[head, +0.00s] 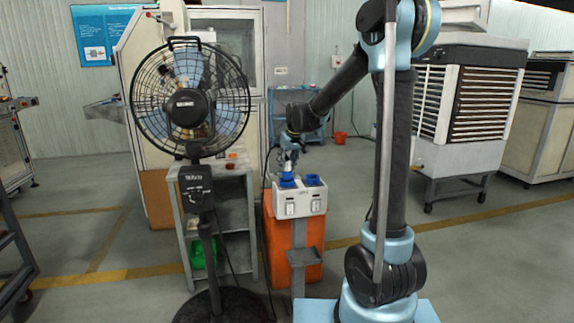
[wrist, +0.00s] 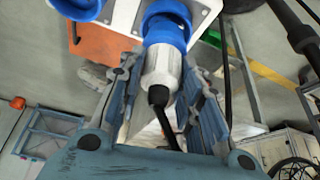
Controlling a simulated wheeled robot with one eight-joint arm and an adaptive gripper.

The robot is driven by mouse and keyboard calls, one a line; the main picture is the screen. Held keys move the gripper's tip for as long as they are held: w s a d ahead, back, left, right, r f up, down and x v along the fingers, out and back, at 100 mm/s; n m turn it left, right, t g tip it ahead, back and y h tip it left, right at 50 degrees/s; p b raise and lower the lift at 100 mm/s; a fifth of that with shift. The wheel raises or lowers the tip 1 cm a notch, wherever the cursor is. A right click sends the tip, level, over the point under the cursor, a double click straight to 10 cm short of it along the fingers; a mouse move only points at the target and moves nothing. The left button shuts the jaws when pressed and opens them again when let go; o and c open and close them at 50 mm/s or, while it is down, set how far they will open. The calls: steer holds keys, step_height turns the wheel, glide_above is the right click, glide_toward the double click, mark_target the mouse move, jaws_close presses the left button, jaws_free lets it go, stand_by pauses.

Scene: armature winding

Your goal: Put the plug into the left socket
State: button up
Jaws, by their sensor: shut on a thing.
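The plug (wrist: 161,68) has a white body with a black cable out of its back. My gripper (head: 289,160) is shut on it, one finger on each side in the wrist view. The plug's front end meets the blue left socket (head: 287,184) on the white socket box (head: 300,203); this socket also shows in the wrist view (wrist: 166,24). The two look in line and touching, but how deep the plug sits is hidden. The blue right socket (head: 313,180) is empty beside it. In the head view my gripper comes down from above and covers most of the plug.
The box stands on a grey post with an orange cabinet (head: 270,250) behind it. A black pedestal fan (head: 190,105) and a grey shelf (head: 233,215) stand to the left. An air cooler (head: 467,105) stands at the right. Floor between is clear.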

steer(key=shift+f, duration=1.1)
stand_by(0.3)
steer(key=o, duration=0.8)
steer(key=shift+r, duration=0.1)
steer(key=shift+v, duration=5.45)
steer(key=shift+s+d, duration=0.1)
